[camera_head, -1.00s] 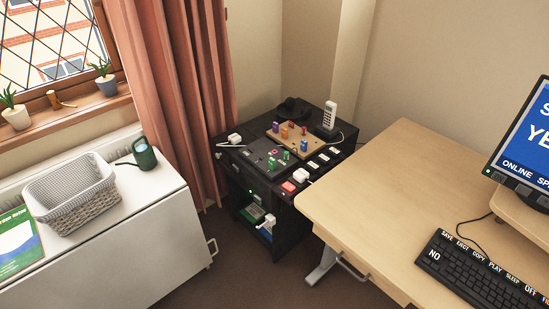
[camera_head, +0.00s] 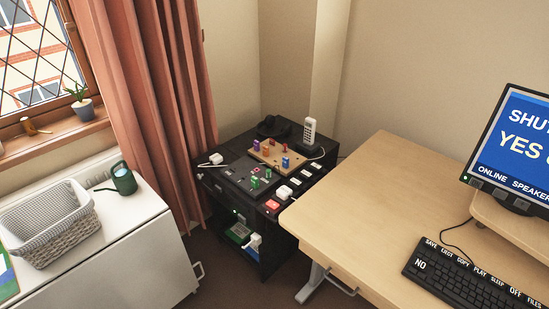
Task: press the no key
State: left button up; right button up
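The NO key (camera_head: 420,265) is a black key with white letters at the left end of the dark keyboard (camera_head: 470,283). The keyboard lies on the light wooden desk (camera_head: 365,205) at the lower right, partly cut off by the frame. A row of labelled keys, among them SAVE, EJECT, COPY, PLAY, SLEEP, OFF and FILES, runs along its back edge. The monitor (camera_head: 515,140) behind it shows a blue screen with "SHUT", "YES" and "ONLINE SPEAKER", cut off at the right. Neither of my grippers is in view.
A black side cabinet (camera_head: 262,225) with coloured blocks, a cordless phone (camera_head: 309,131) and buttons stands left of the desk. A white cabinet (camera_head: 120,235) at left holds a grey basket (camera_head: 60,240) and a green watering can (camera_head: 123,180). The desk's middle is clear.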

aim_at(417, 263)
jog(key=z, duration=1.8)
